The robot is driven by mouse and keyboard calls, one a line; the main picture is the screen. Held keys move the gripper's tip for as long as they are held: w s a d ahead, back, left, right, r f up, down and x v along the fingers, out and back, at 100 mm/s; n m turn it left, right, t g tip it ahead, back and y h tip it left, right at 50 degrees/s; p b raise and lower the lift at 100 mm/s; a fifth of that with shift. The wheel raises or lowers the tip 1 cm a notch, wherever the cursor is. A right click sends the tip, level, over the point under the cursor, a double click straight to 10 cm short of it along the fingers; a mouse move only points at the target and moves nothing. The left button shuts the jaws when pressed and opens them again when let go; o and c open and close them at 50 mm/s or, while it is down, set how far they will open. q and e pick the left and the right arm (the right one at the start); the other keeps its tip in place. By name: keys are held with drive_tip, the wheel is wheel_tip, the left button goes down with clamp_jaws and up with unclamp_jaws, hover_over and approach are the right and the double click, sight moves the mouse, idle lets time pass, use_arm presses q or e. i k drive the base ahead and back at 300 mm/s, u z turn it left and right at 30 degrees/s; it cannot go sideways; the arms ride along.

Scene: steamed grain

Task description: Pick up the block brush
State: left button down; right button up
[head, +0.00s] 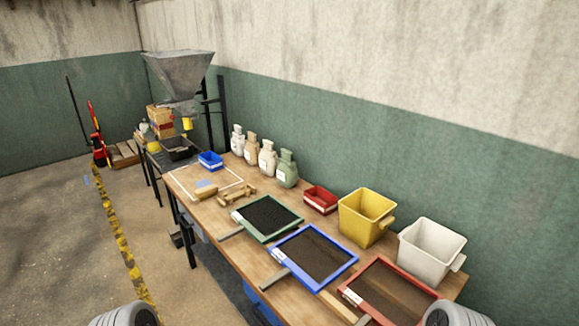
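A small tan block (206,192), which looks like the block brush, lies on the wooden workbench (215,222) near its front edge. It rests at the front of a pale rectangular outline on the bench top. A second wooden piece (237,195), stepped or frame-like, lies just to its right. At this size I cannot make out bristles on either one. Neither of my grippers is in view. Only grey rounded parts of my arms show at the bottom left and bottom right, well away from the block.
Green (268,217), blue (315,256) and red (390,292) framed sieves lie along the bench. Behind stand several bottle-like sacks (267,160), a red bin (320,199), a yellow bucket (365,217) and a white bucket (430,249). A blue bin (210,160) and metal hopper (180,75) are farther off.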

sight(210, 191)
drive_tip(key=u, duration=0.25)
drive_tip(key=k, duration=0.95)
drive_tip(key=u, duration=1.55)
drive_tip(key=i, duration=2)
drive_tip(key=z, duration=0.25)
drive_tip(key=i, duration=1.75)
drive_tip(key=z, duration=1)
